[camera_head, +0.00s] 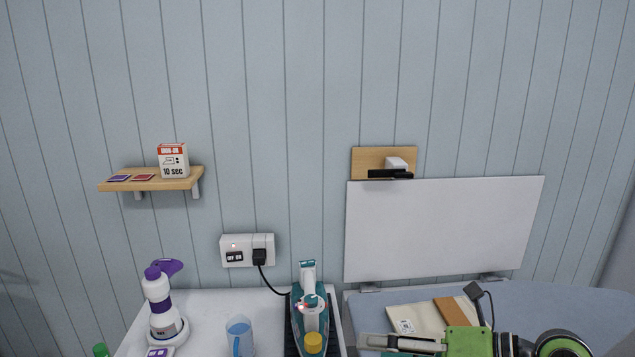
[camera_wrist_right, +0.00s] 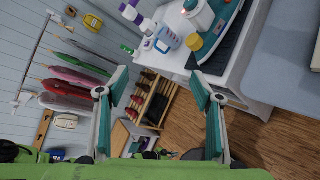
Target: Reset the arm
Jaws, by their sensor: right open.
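My right gripper (camera_head: 375,345) comes in at the lower right of the head view, with its green body and its fingers pointing left. It is over the front of the blue-grey surface (camera_head: 590,301). In the right wrist view the teal-tipped fingers of this gripper (camera_wrist_right: 158,82) are spread wide apart, with nothing held between them. My left arm and gripper do not show in either view.
A white panel (camera_head: 445,225) stands behind the blue-grey surface. A shelf (camera_head: 155,184) holds a box (camera_head: 173,161). The wrist view shows hanging clothes (camera_wrist_right: 80,82).

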